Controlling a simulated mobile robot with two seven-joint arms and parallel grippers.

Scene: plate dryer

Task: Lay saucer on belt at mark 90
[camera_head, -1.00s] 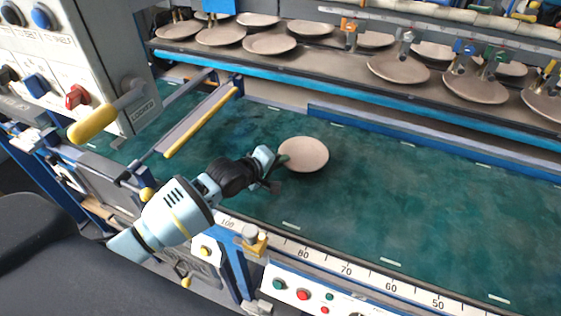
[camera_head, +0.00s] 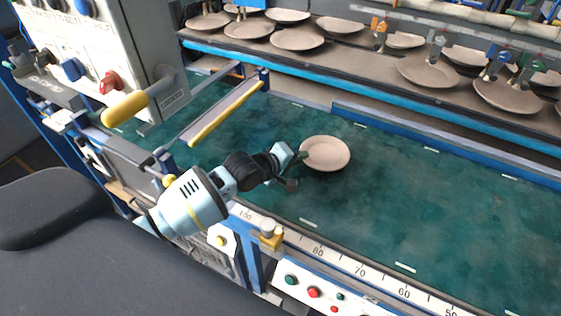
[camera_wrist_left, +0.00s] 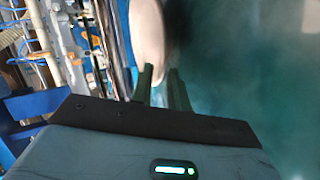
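A round beige saucer (camera_head: 326,153) is over the green belt (camera_head: 430,215), across from the stretch of scale between 100 and 80. A dark shadow shows below its near edge, so it seems to be slightly above the belt. My left gripper (camera_head: 301,155) is at the saucer's left rim and appears shut on it. In the left wrist view the saucer (camera_wrist_left: 148,35) shows nearly edge-on, its rim running down between the two fingers (camera_wrist_left: 160,88). The scale (camera_head: 360,272) shows 100, 80, 70 and 60. The 90 is hidden by a brass clamp (camera_head: 270,236). My right gripper is out of view.
A shelf (camera_head: 380,75) with several plates runs behind the belt. A bar with a yellow edge (camera_head: 226,114) crosses the belt's left end. A control box (camera_head: 120,60) with a yellow handle (camera_head: 125,108) stands at left. The belt right of the saucer is clear.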

